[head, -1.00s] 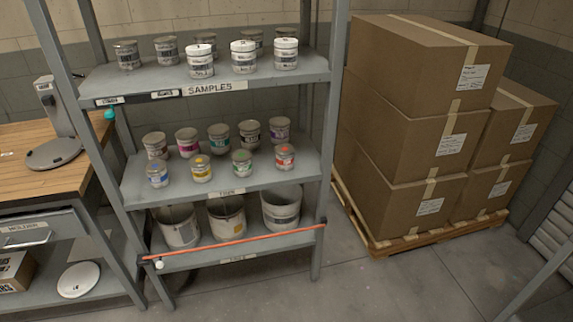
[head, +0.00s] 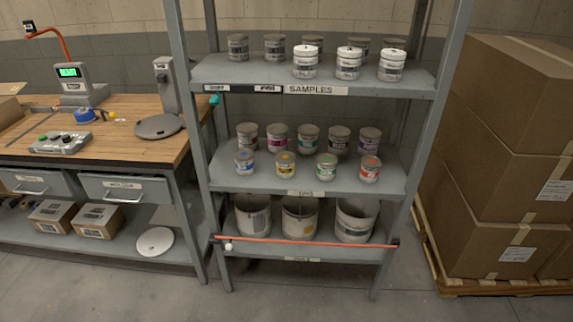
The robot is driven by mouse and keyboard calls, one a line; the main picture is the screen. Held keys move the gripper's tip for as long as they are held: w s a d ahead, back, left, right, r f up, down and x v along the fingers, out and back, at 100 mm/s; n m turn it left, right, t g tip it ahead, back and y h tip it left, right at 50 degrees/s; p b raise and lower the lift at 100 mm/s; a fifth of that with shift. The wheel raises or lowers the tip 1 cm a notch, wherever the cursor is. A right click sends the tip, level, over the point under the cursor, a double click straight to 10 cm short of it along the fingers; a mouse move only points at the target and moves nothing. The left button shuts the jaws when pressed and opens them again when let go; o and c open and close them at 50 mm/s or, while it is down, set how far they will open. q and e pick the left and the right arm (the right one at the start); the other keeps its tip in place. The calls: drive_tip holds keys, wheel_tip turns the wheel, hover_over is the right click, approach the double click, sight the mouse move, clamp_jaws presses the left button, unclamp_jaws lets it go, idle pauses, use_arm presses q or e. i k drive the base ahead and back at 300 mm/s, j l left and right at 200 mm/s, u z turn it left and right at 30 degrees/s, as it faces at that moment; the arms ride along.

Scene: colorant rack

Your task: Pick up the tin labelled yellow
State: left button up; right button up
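The tin with the yellow label (head: 285,164) stands upright in the front row of the rack's middle shelf (head: 262,181). A blue-labelled tin (head: 244,162) is to its left. A green-labelled tin (head: 326,167) and a red-labelled tin (head: 370,169) are to its right. Behind them is a row of several tins, among them a magenta one (head: 277,138). Neither of my grippers is in the head view.
The top shelf, marked SAMPLES (head: 310,90), holds white-lidded and grey tins. Large pails (head: 355,221) stand on the bottom shelf behind an orange bar (head: 300,241). A workbench (head: 100,141) is at left, stacked cartons (head: 505,130) at right. The floor in front is clear.

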sight(285, 160)
drive_tip(key=i+l, duration=0.6)
drive_tip(key=i+l+u, duration=0.15)
drive_tip(key=i+l, duration=0.4)
drive_tip(key=l, duration=0.15)
